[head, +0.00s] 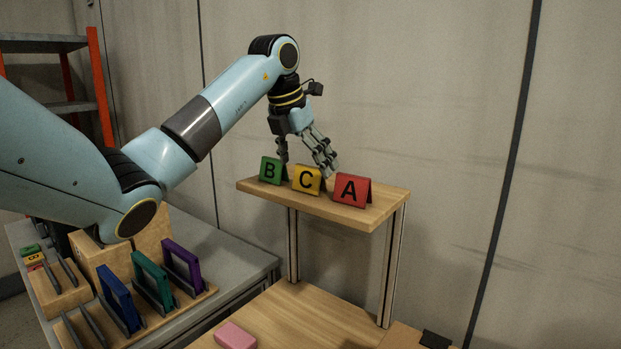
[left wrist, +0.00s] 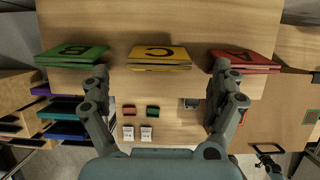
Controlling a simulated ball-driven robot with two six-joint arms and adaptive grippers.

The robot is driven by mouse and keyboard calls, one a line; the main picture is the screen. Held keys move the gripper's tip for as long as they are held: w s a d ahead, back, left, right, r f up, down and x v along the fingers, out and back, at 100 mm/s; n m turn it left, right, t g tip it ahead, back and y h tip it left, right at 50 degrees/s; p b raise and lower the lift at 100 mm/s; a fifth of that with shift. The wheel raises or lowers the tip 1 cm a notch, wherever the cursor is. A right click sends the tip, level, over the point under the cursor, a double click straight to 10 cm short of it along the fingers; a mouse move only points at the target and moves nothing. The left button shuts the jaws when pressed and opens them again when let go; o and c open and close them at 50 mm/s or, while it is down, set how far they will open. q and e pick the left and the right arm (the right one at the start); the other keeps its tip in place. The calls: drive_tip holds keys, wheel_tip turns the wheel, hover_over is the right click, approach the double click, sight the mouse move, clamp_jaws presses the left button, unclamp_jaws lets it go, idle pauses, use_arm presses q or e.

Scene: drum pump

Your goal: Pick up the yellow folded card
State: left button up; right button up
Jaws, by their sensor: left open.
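The yellow folded card (head: 307,179) with a black C stands on the raised wooden shelf (head: 375,211), between a green card and a red card. In the left wrist view the yellow card (left wrist: 159,57) lies ahead, between the lines of my fingers. My left gripper (head: 305,160) is open just above and behind the cards in the head view. It also shows in the left wrist view (left wrist: 160,84), with its fingers wide apart and nothing between them. Whether a finger touches a card cannot be told.
The green B card (head: 271,170) and red A card (head: 351,189) stand close on either side. A rack with blue (head: 118,298), teal (head: 152,279) and purple (head: 183,266) panels is at lower left. A pink block (head: 235,336) lies on the lower table.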

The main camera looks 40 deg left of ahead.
sight(307, 170)
use_arm(q)
drive_tip(key=p+x, duration=0.1)
drive_tip(key=x, duration=0.3)
drive_tip(key=shift+f, duration=0.1)
drive_tip(key=c, duration=1)
